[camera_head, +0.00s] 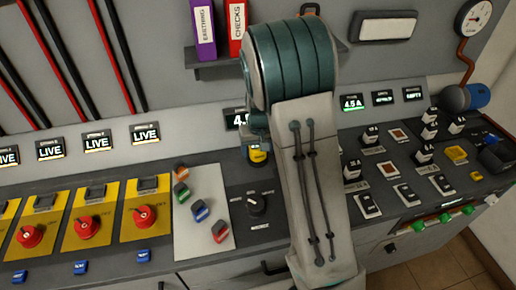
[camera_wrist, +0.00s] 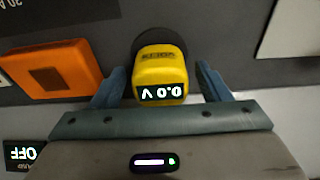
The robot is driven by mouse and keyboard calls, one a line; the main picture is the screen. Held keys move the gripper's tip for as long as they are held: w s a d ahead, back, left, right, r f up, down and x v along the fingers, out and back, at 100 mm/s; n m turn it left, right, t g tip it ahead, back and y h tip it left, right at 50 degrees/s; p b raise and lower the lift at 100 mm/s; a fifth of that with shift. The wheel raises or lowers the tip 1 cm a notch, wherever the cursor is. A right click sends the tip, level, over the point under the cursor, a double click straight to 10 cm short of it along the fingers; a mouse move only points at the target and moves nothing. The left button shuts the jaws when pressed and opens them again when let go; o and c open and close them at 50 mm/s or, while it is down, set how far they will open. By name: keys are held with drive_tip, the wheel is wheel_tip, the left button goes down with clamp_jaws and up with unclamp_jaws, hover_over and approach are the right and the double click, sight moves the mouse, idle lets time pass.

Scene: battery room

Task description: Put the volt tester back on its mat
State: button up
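The volt tester is a small yellow block with a "0.0 V" display. In the wrist view the volt tester (camera_wrist: 160,66) is between my fingers, with a narrow gap on each side. A dark round patch, apparently the mat (camera_wrist: 148,36), shows behind its far end; I cannot tell whether the tester rests fully on it. In the head view the volt tester (camera_head: 258,155) shows low beside my arm, near the back of the console. My gripper (camera_wrist: 161,80) is open around it; in the head view my arm hides much of it.
An orange block (camera_wrist: 58,68) lies left of the tester in the wrist view. In the head view, a pale panel with coloured clips (camera_head: 198,228) and a black rotary knob (camera_head: 256,204) lie nearby. Red switches on yellow plates (camera_head: 86,226) stand left; more modules (camera_head: 404,194) stand right.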

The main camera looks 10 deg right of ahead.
wheel_tip(320, 180, up, 11)
drive_tip(key=s, duration=0.2)
drive_tip(key=s+r, duration=0.2)
drive_tip(key=s, duration=1)
drive_tip(key=s+r+t, duration=0.1)
drive_tip(key=s+r, duration=0.1)
drive_tip(key=s, duration=1)
drive_tip(key=shift+r, duration=0.15)
